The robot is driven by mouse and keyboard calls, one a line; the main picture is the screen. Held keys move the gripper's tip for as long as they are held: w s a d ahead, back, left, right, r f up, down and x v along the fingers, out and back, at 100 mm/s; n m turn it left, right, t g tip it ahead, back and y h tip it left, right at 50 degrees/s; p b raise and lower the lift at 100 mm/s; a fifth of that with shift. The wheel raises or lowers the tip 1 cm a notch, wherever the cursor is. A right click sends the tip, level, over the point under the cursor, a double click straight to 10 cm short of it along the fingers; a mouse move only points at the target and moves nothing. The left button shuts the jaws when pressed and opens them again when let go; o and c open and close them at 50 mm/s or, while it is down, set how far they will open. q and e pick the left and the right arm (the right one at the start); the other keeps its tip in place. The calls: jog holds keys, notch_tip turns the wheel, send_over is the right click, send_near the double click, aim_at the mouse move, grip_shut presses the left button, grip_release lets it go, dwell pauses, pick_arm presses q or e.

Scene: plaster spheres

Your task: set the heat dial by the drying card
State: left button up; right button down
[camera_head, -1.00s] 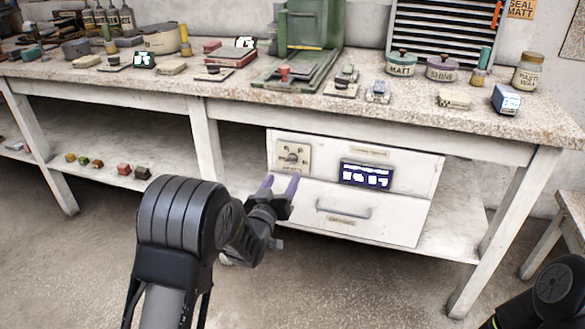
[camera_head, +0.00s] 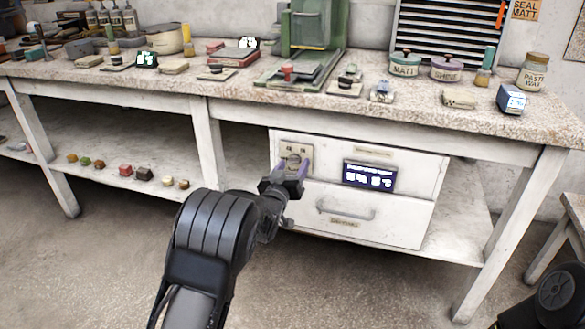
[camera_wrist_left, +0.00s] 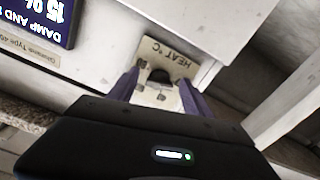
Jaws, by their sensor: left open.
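The heat dial sits on a cream plate (camera_head: 301,150) at the upper left of the white drawer cabinet under the bench. In the left wrist view the plate (camera_wrist_left: 173,56) reads "HEAT °C", and the dark dial (camera_wrist_left: 159,76) shows partly between my fingers. My left gripper (camera_head: 294,170) is open, its purple fingers either side of the dial; I cannot tell if they touch it. It also shows in the left wrist view (camera_wrist_left: 158,90). A dark blue lit display (camera_head: 369,176) is right of the dial, its text too small here; in the wrist view it (camera_wrist_left: 45,18) reads partly "DAMP AND". I cannot tell which item is the drying card.
A lower drawer with a handle (camera_head: 346,210) is below. The speckled bench top (camera_head: 420,108) overhangs the cabinet and holds jars, pads and a green press (camera_head: 312,30). Small coloured blocks (camera_head: 125,170) lie on the lower shelf. A bench leg (camera_head: 520,220) stands at right.

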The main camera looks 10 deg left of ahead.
pick_arm(q)
jog(key=shift+c, duration=0.6)
grip_shut()
jog(key=m+b, duration=0.2)
jog(key=m, duration=0.1)
jog(key=shift+a+f, duration=0.1)
jog(key=m+b, duration=0.1)
jog(key=m, duration=0.3)
jog(key=shift+b, duration=0.4)
jog(key=m+b, duration=0.1)
jog(key=m, duration=0.2)
jog(key=shift+a+m, duration=0.1)
jog(key=shift+m, duration=0.2)
jog(key=shift+m+b, duration=0.65)
jog(key=shift+m, duration=0.95)
jog(key=shift+r, duration=0.2)
